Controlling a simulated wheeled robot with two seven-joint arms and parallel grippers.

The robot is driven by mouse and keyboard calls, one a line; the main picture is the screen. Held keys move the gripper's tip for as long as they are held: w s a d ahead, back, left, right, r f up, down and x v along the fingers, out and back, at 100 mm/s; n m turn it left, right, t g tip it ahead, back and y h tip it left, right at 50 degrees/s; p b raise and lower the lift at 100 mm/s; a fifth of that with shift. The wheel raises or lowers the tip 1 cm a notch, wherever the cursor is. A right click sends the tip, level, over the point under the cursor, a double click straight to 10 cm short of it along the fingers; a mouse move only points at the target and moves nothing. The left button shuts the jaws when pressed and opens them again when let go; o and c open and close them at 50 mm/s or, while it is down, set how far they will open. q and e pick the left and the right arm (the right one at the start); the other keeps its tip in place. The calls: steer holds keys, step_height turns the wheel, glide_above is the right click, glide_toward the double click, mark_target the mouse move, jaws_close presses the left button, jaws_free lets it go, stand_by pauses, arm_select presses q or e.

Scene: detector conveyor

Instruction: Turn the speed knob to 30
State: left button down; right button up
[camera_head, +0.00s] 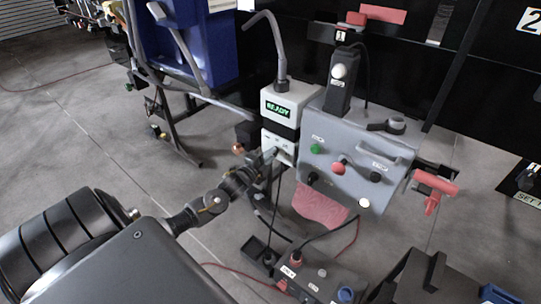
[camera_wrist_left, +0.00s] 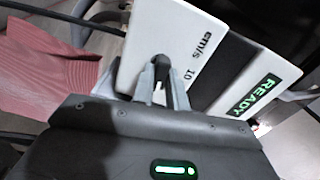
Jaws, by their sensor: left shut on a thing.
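The white speed unit (camera_head: 295,93) stands in the middle of the head view with a green READY display (camera_head: 278,108). Its lower panel shows in the left wrist view (camera_wrist_left: 150,35) with the print "cm/s" and "10". The dark speed knob (camera_wrist_left: 161,67) sits on that panel, partly hidden between my fingers. My left gripper (camera_head: 270,156) reaches the panel from the lower left. In the left wrist view its fingertips (camera_wrist_left: 158,80) are shut on the knob. The knob's pointer is too covered to read. My right gripper is not in view.
A grey control box (camera_head: 350,150) with knobs and a handle is right beside the unit. A blue bin (camera_head: 200,50) stands at the back left. A pink cloth (camera_head: 318,206) hangs below the grey box. A second control box (camera_head: 318,278) is at the bottom. Open floor lies left.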

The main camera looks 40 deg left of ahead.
arm_select(q)
steer(key=shift+m, duration=0.8)
steer(key=c, duration=1.4)
jaws_free()
steer(key=s, duration=1)
steer(key=shift+s+d, duration=0.15)
steer(key=shift+s, duration=0.25)
